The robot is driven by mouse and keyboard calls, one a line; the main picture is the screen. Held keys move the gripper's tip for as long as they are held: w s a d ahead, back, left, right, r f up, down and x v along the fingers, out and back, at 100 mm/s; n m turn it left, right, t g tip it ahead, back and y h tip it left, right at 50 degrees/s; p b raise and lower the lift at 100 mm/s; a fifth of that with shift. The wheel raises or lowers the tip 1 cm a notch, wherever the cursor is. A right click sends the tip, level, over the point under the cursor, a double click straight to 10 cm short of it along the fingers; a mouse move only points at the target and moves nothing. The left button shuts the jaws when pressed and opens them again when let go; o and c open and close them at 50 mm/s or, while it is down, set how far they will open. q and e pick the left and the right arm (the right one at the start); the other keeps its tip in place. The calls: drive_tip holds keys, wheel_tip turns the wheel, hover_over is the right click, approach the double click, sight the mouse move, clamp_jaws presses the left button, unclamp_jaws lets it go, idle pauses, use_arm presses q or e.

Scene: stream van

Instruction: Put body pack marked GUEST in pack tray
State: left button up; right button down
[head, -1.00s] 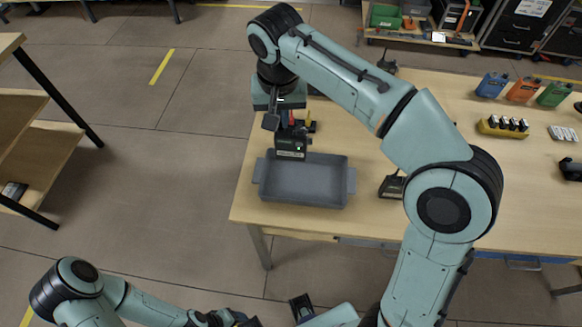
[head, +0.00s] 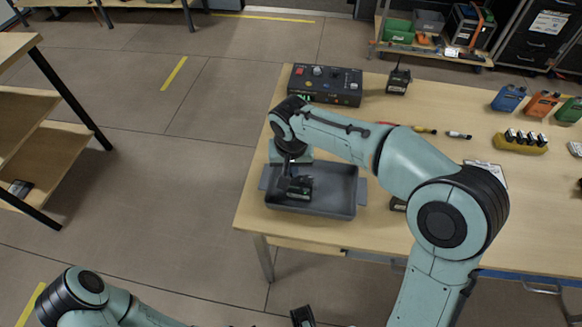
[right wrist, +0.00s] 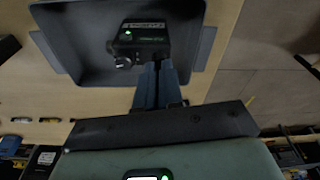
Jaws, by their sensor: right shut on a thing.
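A grey rectangular pack tray (head: 335,210) lies at the near left corner of the wooden table; its dark inside also shows in the right wrist view (right wrist: 85,62). My right gripper (head: 287,182) is shut on a black body pack (head: 300,188), inside the tray's outline at its left half. In the right wrist view the fingers (right wrist: 157,82) grip this pack (right wrist: 145,40), which has a knob, a green light and a pale label too small to read. I cannot tell whether it touches the tray floor.
A black control box (head: 325,85) and another dark pack (head: 397,80) stand behind the tray. A dark pack (head: 398,203) is partly hidden by my right arm. Pens, coloured packs (head: 508,98) and a yellow battery holder (head: 520,143) lie to the right.

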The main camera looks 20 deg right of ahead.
drive_tip(key=shift+f, duration=0.15)
drive_tip(key=c, duration=1.3)
unclamp_jaws()
drive_tip(key=shift+r, duration=0.5)
drive_tip(key=r, duration=0.3)
drive_tip(key=s+r+p, duration=0.1)
drive_tip(key=r, duration=0.3)
drive_tip(key=r+p, duration=0.1)
drive_tip(key=r, duration=0.3)
drive_tip(key=shift+s+a+r, duration=0.15)
drive_tip(key=shift+s+a, duration=0.15)
drive_tip(key=shift+a, duration=0.05)
